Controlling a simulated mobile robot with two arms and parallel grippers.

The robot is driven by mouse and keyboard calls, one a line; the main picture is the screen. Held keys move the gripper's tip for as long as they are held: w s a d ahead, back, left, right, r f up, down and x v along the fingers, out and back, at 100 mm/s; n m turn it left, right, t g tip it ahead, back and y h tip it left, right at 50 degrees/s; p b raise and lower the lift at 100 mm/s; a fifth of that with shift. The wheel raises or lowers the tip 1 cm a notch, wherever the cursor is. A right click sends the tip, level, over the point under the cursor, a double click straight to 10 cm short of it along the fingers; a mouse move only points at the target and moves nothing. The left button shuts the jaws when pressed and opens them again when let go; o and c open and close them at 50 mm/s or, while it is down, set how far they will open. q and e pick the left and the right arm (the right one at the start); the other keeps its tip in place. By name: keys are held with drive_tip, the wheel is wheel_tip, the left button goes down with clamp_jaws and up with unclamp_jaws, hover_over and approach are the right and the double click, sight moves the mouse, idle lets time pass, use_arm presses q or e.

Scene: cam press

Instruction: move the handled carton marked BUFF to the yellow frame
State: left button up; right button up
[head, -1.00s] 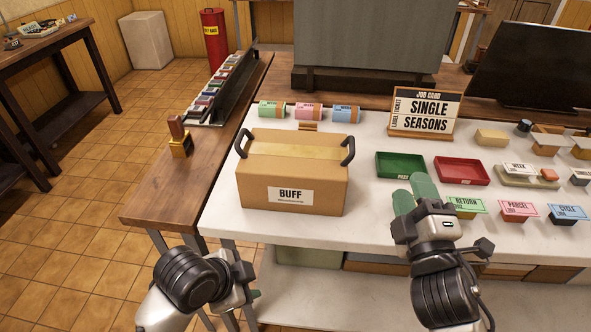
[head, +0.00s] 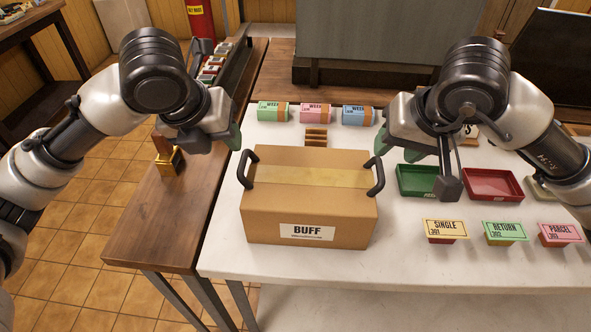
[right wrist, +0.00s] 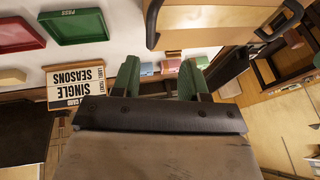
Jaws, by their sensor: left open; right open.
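The brown handled carton marked BUFF (head: 309,215) stands upright on the white table, with a black handle at each end. My left gripper (head: 234,138) is above and beside its left handle (head: 247,169). My right gripper (head: 381,142) is above its right handle (head: 378,174). Both grippers are open, empty and apart from the handles. In the right wrist view, the right gripper's green fingers (right wrist: 160,80) are spread below the carton (right wrist: 215,22), with the near handle (right wrist: 152,24) above them. I cannot make out a yellow frame in either view.
A stamp (head: 168,157) stands on the wooden side table.

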sight(242, 163)
use_arm(q)
drive_tip(key=x, duration=0.9)
drive_tip(key=shift+d+f, duration=0.35)
use_arm(e)
drive_tip(key=x, duration=0.3)
drive_tip(key=d+x, duration=0.1)
drive_tip(key=x, duration=0.5)
drive_tip(key=shift+d+f, duration=0.1)
drive_tip(key=shift+f, duration=0.3)
use_arm(q)
drive_tip(key=shift+s, duration=0.1)
clamp_jaws()
use_arm(e)
clamp_jaws()
use_arm(q)
drive_tip(key=shift+s+f, duration=0.1)
use_arm(e)
drive_tip(key=shift+f+h, duration=0.1)
drive_tip(key=shift+h, duration=0.2)
use_arm(q)
drive_tip(key=shift+r, duration=0.35)
use_arm(e)
drive_tip(key=shift+w+r, duration=0.1)
drive_tip(key=shift+r, duration=0.25)
